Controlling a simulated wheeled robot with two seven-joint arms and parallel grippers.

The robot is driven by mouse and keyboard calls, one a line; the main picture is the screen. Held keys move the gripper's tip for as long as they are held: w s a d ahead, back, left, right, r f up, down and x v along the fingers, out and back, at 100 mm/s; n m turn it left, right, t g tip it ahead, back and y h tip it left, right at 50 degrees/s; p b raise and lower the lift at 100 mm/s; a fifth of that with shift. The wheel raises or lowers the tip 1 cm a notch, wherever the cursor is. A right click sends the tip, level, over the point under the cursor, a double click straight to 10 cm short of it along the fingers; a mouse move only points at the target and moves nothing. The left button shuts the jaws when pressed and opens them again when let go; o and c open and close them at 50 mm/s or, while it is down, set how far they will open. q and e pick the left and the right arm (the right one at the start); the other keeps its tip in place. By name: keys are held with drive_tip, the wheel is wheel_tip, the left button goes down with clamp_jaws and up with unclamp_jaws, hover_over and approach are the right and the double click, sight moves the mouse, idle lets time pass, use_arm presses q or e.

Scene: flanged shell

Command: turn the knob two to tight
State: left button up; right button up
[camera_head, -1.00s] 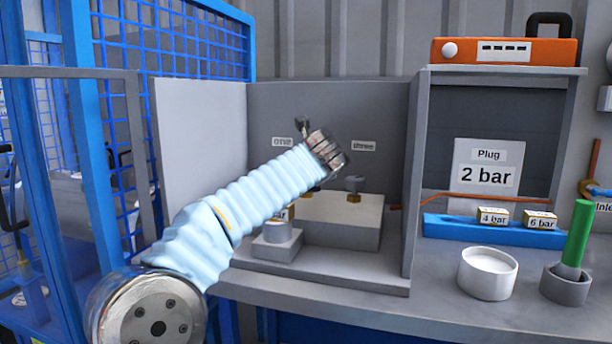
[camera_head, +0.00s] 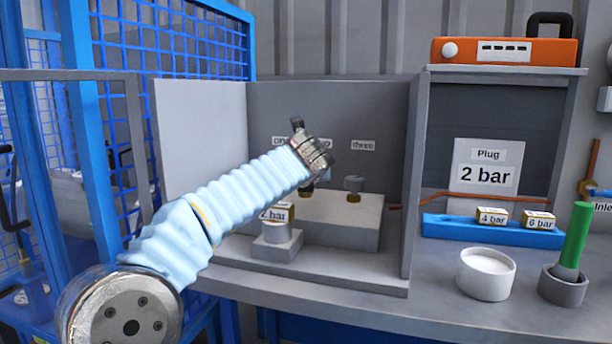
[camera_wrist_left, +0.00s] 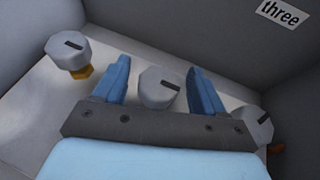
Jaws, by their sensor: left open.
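In the left wrist view, three grey knobs with dark pointer marks stand on a pale block. The middle knob (camera_wrist_left: 160,88), likely knob two, sits between the two blue fingers of my left gripper (camera_wrist_left: 160,80). The gripper is open, with a gap visible on both sides of that knob. Another knob (camera_wrist_left: 70,50) on a brass stem is to the left, and knob three (camera_wrist_left: 252,124) is to the right, partly behind the gripper. In the head view, my left gripper (camera_head: 316,176) is over the pale block (camera_head: 345,220), covering the middle knob's top. My right gripper is not visible.
Grey panels (camera_head: 200,125) enclose the block at the left, back and right. A grey pedestal (camera_head: 277,246) with a "2 bar" piece (camera_head: 273,214) stands in front. To the right are a blue rack (camera_head: 450,228), a white cup (camera_head: 487,275) and a green-handled tool (camera_head: 577,235).

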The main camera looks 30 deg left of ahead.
use_arm(q)
drive_tip(key=v, duration=1.3)
drive_tip(key=shift+s+d, duration=0.25)
